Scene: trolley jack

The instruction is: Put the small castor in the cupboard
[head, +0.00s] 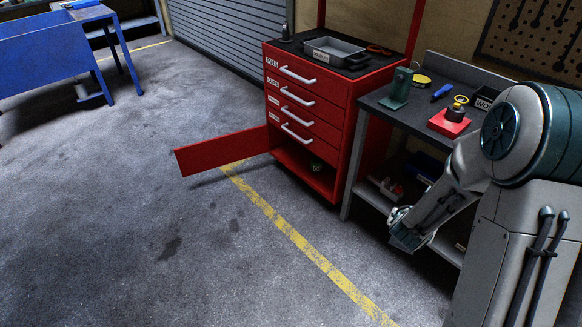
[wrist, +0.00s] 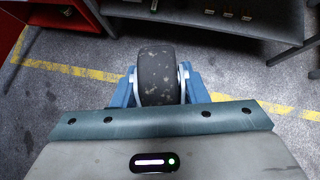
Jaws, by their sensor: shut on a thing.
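The small castor (wrist: 157,72), a dark speckled wheel with pale side plates, is in my gripper (wrist: 159,90). The blue fingers are shut on it, one on each side, in the wrist view. In the head view my gripper (head: 406,232) hangs low, in front of the workbench's lower shelf; the castor is too small to make out there. The cupboard (head: 305,178) is the open bottom compartment of the red tool cabinet, left of my gripper. Its red door (head: 222,151) stands swung wide open to the left. A small dark round thing (head: 317,166) is inside the cupboard.
Drawers (head: 303,98) above the cupboard are closed. A grey workbench (head: 420,107) stands right of the cabinet, with bins (head: 385,188) on its lower shelf. A blue table (head: 50,50) is far left. The floor (head: 190,240) in front is clear, crossed by a yellow line (head: 300,243).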

